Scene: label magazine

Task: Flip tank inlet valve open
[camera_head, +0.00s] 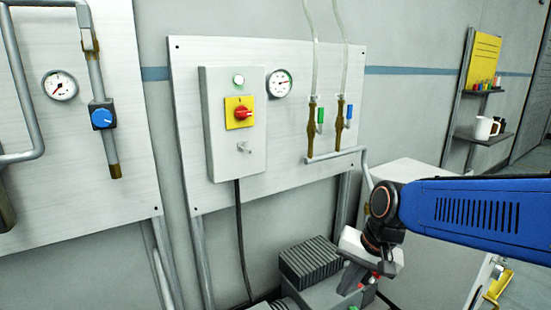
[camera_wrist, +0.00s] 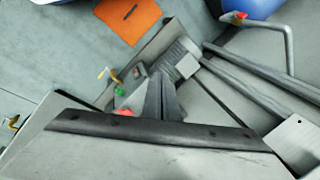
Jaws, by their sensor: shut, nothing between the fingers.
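Two small brass valves stand side by side on the right of the white wall panel in the head view, one with a green handle (camera_head: 320,115) and one with a blue handle (camera_head: 349,112). Both handles look upright, along their pipes. I cannot read any label that tells which is the tank inlet valve. My gripper (camera_head: 350,283) is low at the right of the head view, well below these valves and apart from them. In the wrist view its dark fingers (camera_wrist: 160,92) are together and empty. Small green and red parts show beside them.
A grey switch box (camera_head: 223,155) with a red rotary knob (camera_head: 242,113) and a gauge (camera_head: 280,83) share the panel. A ribbed grey motor (camera_head: 308,262) stands below, close to my gripper. Pipes and an orange plate (camera_wrist: 127,15) show in the wrist view.

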